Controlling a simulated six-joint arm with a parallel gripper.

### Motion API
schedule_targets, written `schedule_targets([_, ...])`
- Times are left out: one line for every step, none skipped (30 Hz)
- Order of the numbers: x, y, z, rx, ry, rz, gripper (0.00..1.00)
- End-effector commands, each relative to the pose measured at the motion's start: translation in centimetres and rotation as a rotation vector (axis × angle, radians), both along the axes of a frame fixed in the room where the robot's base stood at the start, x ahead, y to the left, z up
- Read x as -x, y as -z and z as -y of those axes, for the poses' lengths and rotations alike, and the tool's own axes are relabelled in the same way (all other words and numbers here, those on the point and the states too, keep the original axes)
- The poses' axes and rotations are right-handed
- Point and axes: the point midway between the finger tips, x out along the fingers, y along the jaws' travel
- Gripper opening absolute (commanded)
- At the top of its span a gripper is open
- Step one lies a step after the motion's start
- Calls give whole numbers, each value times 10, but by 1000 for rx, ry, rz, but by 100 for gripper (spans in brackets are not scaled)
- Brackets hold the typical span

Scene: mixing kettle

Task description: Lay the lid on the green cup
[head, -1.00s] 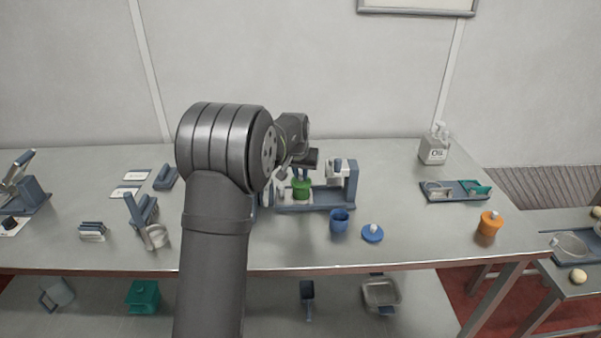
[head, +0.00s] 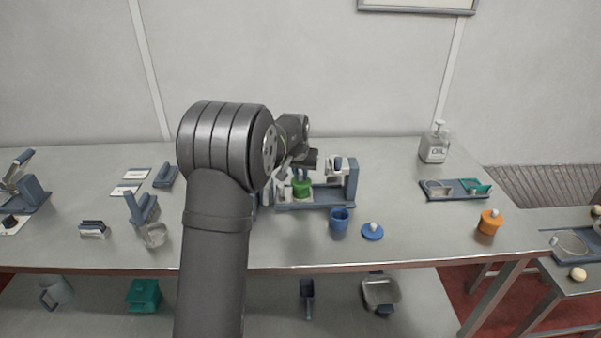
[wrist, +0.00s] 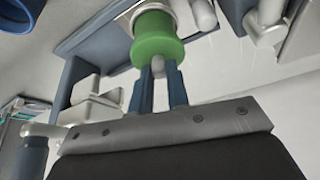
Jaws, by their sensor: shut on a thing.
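The green cup (head: 301,190) stands in the blue-grey kettle stand in the middle of the table. In the wrist view the green lid (wrist: 158,50) is directly in front of my fingers, lined up with the cup. Its pale knob (wrist: 158,66) sits between the two blue fingertips. My gripper (head: 301,174) is shut on this knob and points down over the cup; it also shows in the wrist view (wrist: 158,78). The lid hides much of the cup, and I cannot tell whether the lid fully touches the rim.
The blue-grey stand (head: 315,205) rises close around the cup, with an upright post (head: 351,180) to its right. A blue cup (head: 339,222), a blue lid (head: 372,232) and an orange container (head: 489,222) stand further right. The table front right of centre is free.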

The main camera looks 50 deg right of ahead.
Motion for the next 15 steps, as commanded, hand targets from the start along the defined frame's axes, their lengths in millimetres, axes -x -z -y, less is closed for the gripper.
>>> schedule_targets([0, 1, 0, -1, 0, -1, 0])
schedule_targets([0, 2, 0, -1, 0, -1, 0])
schedule_targets([0, 2, 0, -1, 0, -1, 0])
schedule_targets([0, 2, 0, -1, 0, -1, 0])
schedule_targets([0, 3, 0, -1, 0, -1, 0])
schedule_targets([0, 3, 0, -1, 0, -1, 0])
schedule_targets([0, 3, 0, -1, 0, -1, 0])
schedule_targets([0, 2, 0, -1, 0, -1, 0])
schedule_targets([0, 2, 0, -1, 0, -1, 0])
schedule_targets([0, 2, 0, 0, 0, 0, 0])
schedule_targets([0, 2, 0, 0, 0, 0, 0])
schedule_targets([0, 2, 0, 0, 0, 0, 0])
schedule_targets([0, 2, 0, 0, 0, 0, 19])
schedule_targets([0, 2, 0, 0, 0, 0, 25])
schedule_targets([0, 2, 0, 0, 0, 0, 33])
